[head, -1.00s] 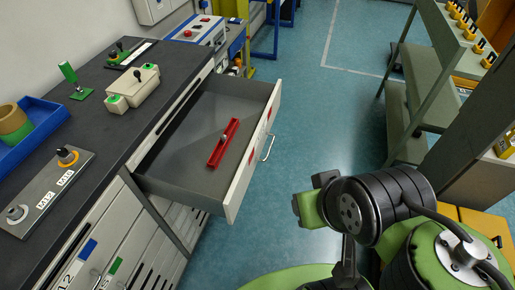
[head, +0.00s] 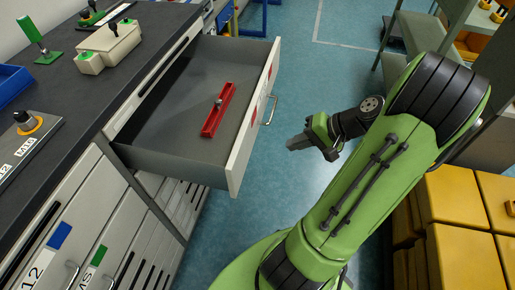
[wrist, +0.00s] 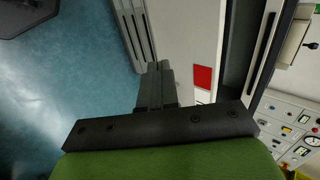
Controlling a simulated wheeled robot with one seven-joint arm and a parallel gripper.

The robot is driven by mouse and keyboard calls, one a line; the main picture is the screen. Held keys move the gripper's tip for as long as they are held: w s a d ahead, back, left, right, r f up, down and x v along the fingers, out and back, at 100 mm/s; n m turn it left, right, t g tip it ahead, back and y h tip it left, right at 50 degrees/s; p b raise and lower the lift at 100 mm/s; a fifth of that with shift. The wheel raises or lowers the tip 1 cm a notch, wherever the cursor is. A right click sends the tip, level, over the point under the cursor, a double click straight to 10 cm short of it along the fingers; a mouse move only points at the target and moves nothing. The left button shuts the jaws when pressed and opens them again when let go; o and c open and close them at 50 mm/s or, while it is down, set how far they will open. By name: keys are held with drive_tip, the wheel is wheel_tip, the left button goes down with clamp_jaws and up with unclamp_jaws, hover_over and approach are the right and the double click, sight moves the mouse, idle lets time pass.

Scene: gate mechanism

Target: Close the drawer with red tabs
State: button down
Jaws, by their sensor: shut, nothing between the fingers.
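The drawer (head: 150,157) stands pulled out of the grey workbench cabinet on the left in the head view. Its front carries red tabs and a metal handle (head: 271,111). A red holder (head: 218,110) with a small grey piece lies inside it. My gripper (head: 290,144) is shut and empty, to the right of the drawer front and apart from it in the head view. In the wrist view my gripper's fingers (wrist: 156,85) are together, beside the pale drawer front (wrist: 190,35) with one red tab (wrist: 202,77). The handle is not clear in the wrist view.
The dark worktop (head: 75,100) holds a cream box (head: 108,46), a green-handled lever (head: 38,40) and a blue tray (head: 10,85). Yellow bins (head: 460,220) stand at the right, below a grey-green shelf. Blue floor lies open beyond the drawer.

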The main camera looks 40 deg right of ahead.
sight(246, 153)
drive_tip(key=b+x, duration=0.1)
drive_tip(key=x, duration=0.2)
drive_tip(key=r+b+x, duration=0.1)
drive_tip(key=b+x, duration=0.1)
drive_tip(key=x, duration=0.2)
drive_tip(key=w+a+b+x, duration=0.1)
drive_tip(key=x, duration=0.3)
drive_tip(key=shift+r, duration=0.1)
drive_tip(key=shift+w+a, duration=0.4)
drive_tip(key=shift+w, duration=0.05)
drive_tip(key=shift+r, duration=0.1)
